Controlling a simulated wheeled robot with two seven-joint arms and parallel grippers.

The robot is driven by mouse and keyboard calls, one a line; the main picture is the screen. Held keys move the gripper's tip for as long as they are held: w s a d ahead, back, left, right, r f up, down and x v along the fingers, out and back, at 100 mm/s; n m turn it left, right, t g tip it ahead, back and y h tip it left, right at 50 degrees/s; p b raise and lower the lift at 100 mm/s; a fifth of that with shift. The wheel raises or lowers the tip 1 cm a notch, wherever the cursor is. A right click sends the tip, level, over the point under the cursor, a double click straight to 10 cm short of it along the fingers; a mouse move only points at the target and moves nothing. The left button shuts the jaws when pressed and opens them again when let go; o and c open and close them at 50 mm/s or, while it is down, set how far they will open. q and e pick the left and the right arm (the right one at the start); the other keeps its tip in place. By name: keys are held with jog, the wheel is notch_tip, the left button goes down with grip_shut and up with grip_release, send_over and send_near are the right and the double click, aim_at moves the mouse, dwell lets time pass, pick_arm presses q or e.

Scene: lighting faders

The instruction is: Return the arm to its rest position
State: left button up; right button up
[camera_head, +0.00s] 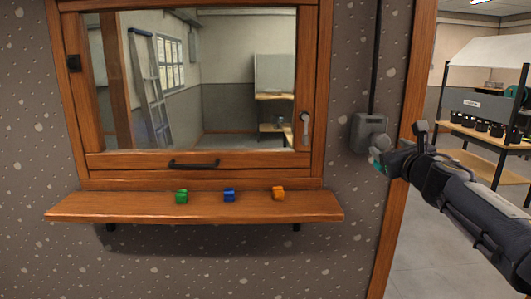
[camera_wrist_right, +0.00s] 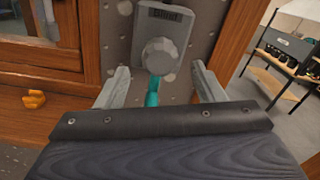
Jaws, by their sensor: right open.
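My right gripper (camera_head: 381,157) is open at the right of the head view, just below and right of a grey wall box (camera_head: 369,131). In the right wrist view the open fingers (camera_wrist_right: 160,82) are spread with a gap between them. The box, labelled "Blind" (camera_wrist_right: 168,18), is ahead of them. A round grey knob (camera_wrist_right: 159,56) shows on it, between and beyond the fingertips. A teal piece (camera_wrist_right: 153,92) shows below the knob; I cannot tell what it belongs to. No object is seen held. My left gripper is not in view.
A wooden shelf (camera_head: 130,208) under a wood-framed window (camera_head: 318,80) bears small green (camera_head: 181,196), blue (camera_head: 229,195) and orange (camera_head: 278,193) pieces. A cable (camera_head: 376,60) rises from the box. A wooden post (camera_head: 396,225) edges an opening with racks (camera_head: 470,130) beyond.

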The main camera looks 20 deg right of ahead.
jog(key=s+a+f+n+g+y+p, duration=0.2)
jog(key=s+a+f+n+g+y, duration=0.2)
jog(key=s+a+f+n, duration=0.9)
jog(key=s+a+f+n+g+y+p, duration=0.1)
jog(key=s+a+f+n+g+y, duration=0.3)
jog(key=s+a+f+n, duration=0.9)
jog(key=s+a+n+g, duration=0.3)
jog(key=n, duration=0.5)
jog(key=shift+s+a+g+y+p, duration=0.2)
jog(key=shift+a+g+y+p, duration=0.2)
jog(key=shift+f, duration=0.1)
jog(key=shift+c, duration=0.4)
